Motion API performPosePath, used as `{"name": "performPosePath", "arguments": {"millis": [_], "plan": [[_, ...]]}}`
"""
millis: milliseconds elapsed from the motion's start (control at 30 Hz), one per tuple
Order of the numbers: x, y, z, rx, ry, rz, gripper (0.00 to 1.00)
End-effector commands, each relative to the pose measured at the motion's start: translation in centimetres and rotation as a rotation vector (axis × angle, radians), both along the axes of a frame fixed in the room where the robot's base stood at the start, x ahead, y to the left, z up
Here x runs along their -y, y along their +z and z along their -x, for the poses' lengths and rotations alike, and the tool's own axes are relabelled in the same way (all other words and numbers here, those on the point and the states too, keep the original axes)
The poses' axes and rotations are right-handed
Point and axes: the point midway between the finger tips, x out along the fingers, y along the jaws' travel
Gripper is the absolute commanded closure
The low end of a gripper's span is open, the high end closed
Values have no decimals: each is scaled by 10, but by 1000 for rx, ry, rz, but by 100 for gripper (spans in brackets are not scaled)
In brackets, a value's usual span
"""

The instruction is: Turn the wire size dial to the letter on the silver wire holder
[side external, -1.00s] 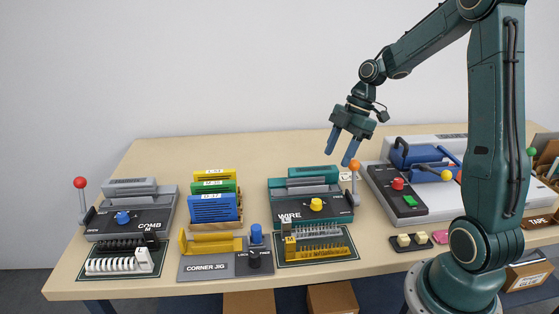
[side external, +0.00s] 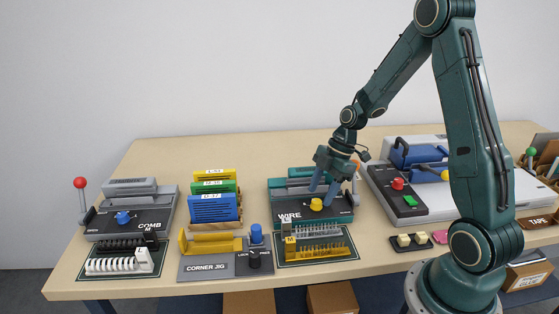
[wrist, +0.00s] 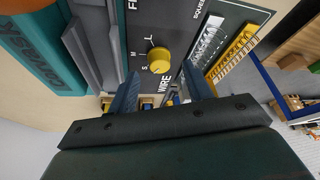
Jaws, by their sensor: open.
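The yellow wire size dial (side external: 316,204) sits on the dark front panel of the teal WIRE machine (side external: 345,219). In the wrist view the dial (wrist: 159,59) has the letters S, M and L beside it; its pointing direction is unclear. My gripper (side external: 325,194) is open above the machine, its blue fingers close over the dial. In the wrist view my gripper (wrist: 162,82) has one finger to each side, the dial just beyond the tips. The silver wire holder (side external: 312,231) lies before the machine, behind the gold holder (side external: 320,253). The silver holder's letter is too small to read.
The COMB machine (side external: 103,226) with a red-knobbed lever stands at left. The corner jig (side external: 208,268) and a rack of coloured cards (side external: 212,208) lie between. A grey machine with red and green buttons (side external: 397,184) is close on the right.

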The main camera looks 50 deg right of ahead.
Motion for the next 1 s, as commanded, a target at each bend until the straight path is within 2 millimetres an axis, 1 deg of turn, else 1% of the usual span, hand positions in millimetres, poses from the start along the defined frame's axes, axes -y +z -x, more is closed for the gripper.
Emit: {"name": "performPosePath", "arguments": {"millis": [33,200,367,600,667,700,833,1000], "plan": [[-2,-6,-1,-1,1,-2,50],[-7,-18,-3,-1,1,-2,50],[-9,-22,-4,0,0,-1,50],[-8,-22,-4,1,0,0,50],[-8,-22,-4,1,0,-1,60],[-8,-22,-4,1,0,-1,67],[-8,-22,-4,1,0,-1,93],[-8,-22,-4,1,-4,-1,94]]}}
